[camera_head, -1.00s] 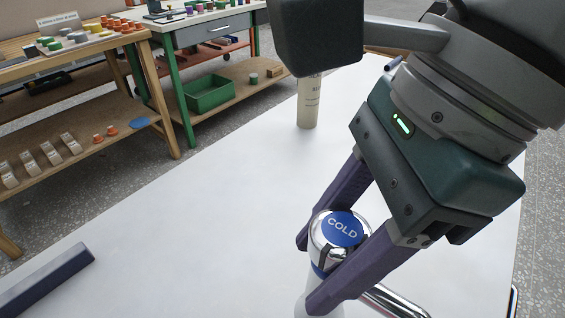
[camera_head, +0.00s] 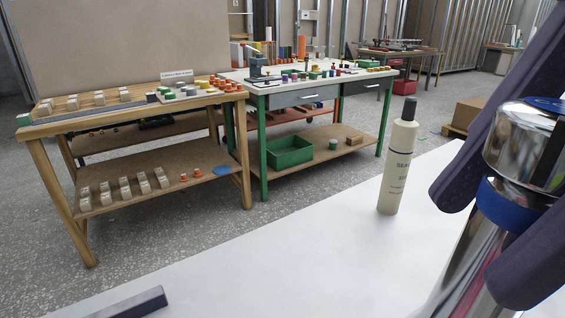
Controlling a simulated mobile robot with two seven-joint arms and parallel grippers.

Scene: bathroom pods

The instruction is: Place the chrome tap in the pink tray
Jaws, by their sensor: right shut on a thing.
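The chrome tap (camera_head: 468,262) is large and close at the right edge, with a shiny body, a blue ring and a blue cap on top. My right gripper (camera_head: 482,240) is shut on it, one dark purple finger on each side of its upper part. The tap's lower end is cut off by the frame. A dark purple bar (camera_head: 135,303) at the bottom left looks like a finger of my left gripper; its opening cannot be seen. I see no pink tray.
A cream bottle (camera_head: 398,165) with a dark cap stands upright on the white table top (camera_head: 300,265), left of the tap. The table's middle is clear. Beyond the floor stand a wooden bench (camera_head: 140,115) and a green-legged bench (camera_head: 262,150) with many small parts.

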